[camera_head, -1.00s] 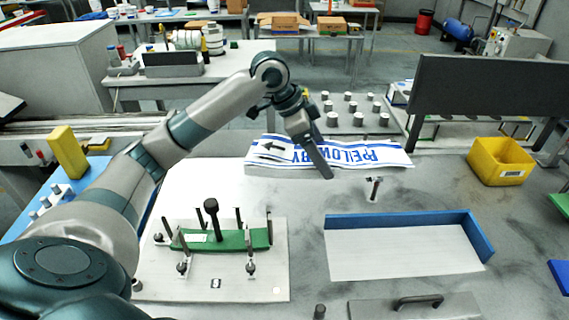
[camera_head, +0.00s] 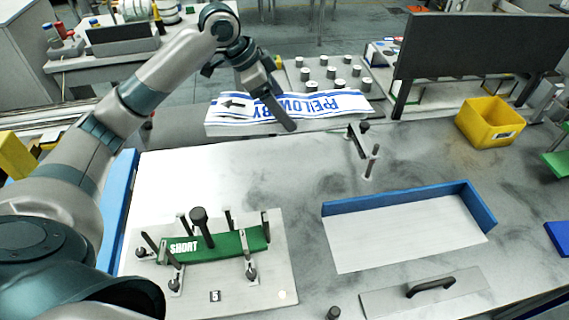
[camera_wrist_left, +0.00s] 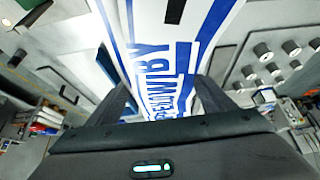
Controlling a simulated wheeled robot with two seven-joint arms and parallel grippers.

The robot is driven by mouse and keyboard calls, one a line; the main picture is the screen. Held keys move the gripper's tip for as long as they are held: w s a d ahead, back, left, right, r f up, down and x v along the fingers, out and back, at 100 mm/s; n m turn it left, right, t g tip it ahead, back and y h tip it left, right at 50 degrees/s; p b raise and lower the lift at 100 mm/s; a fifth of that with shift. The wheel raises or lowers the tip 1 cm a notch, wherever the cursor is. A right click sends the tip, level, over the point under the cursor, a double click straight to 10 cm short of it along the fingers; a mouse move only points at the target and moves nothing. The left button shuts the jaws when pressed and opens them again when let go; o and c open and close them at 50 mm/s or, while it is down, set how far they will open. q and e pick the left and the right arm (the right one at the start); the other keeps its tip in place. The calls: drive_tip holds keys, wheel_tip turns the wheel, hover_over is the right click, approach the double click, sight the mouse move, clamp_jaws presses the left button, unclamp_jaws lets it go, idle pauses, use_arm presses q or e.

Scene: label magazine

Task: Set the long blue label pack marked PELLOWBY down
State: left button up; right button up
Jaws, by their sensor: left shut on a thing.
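In the left wrist view the pack (camera_wrist_left: 165,50) runs between the two fingers of the left gripper (camera_wrist_left: 160,100). Part of the lettering is hidden behind the gripper. I cannot tell whether the pack touches anything below. My right gripper is not in view.
A white area with a blue L-shaped edge (camera_head: 400,199) lies on the right of the table. A plate with a green pack marked SHORT (camera_head: 215,246) and several posts is at front left. Small posts (camera_head: 370,162) stand mid-table. A yellow bin (camera_head: 490,124) is at right.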

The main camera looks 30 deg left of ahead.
use_arm(q)
wheel_tip(320, 180, down, 13)
drive_tip(key=p, duration=0.4)
drive_tip(key=shift+r, duration=0.2)
drive_tip(key=shift+f, duration=0.65)
drive_tip(key=shift+w+f, duration=0.1)
drive_tip(key=shift+f, duration=0.1)
wheel_tip(320, 180, down, 3)
drive_tip(key=shift+f+p, duration=0.15)
drive_tip(key=shift+p, duration=0.6)
drive_tip(key=shift+f, duration=0.15)
drive_tip(key=shift+f, duration=0.1)
